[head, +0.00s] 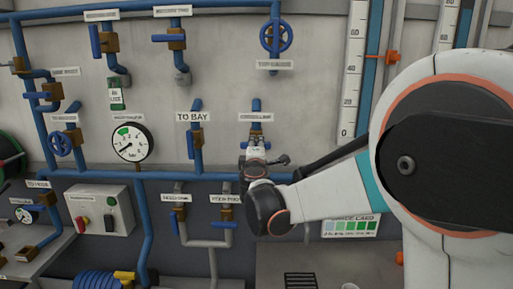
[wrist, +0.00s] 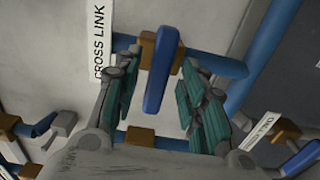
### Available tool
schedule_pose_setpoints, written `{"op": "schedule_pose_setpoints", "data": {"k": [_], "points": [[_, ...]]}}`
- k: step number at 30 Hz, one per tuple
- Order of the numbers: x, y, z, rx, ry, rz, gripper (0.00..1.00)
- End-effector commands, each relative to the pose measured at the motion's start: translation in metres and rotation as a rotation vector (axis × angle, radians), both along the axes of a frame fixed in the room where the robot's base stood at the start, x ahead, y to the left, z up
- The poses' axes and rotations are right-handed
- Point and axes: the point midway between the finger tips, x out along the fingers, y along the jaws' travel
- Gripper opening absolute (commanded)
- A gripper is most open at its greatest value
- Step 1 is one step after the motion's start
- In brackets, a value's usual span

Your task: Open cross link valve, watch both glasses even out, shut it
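The cross link valve has a brass body (wrist: 158,52) and a blue lever (wrist: 163,75), beside the CROSS LINK label (wrist: 98,40). The lever lies roughly crosswise to its blue pipe (wrist: 215,64). My gripper (wrist: 162,98) is open, with one green-padded finger on each side of the lever and a gap at both sides. In the head view my gripper (head: 257,162) is at this valve and hides its lever. Two tall glasses with blue columns, the left glass (head: 375,70) and the right glass (head: 463,25), stand by white scales at upper right. My arm hides their lower parts; their levels are unclear.
The TO BAY valve (head: 197,138) is just left of my gripper. Two lower valves, one on the left (head: 180,213) and one on the right (head: 227,213), sit below. A gauge (head: 132,143) and a switch box (head: 100,210) are farther left. An orange marker (head: 392,57) is by the left glass.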

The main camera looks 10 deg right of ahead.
Motion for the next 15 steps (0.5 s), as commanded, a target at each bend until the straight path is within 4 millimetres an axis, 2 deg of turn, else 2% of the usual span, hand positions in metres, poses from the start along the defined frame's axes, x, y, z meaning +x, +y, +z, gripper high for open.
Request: {"op": "schedule_pose_setpoints", "data": {"k": [9,15], "points": [[-0.064,0.018,0.0,0.0,0.0,0.003,0.38],[-0.088,0.025,0.0,0.001,0.0,0.002,0.38]]}}
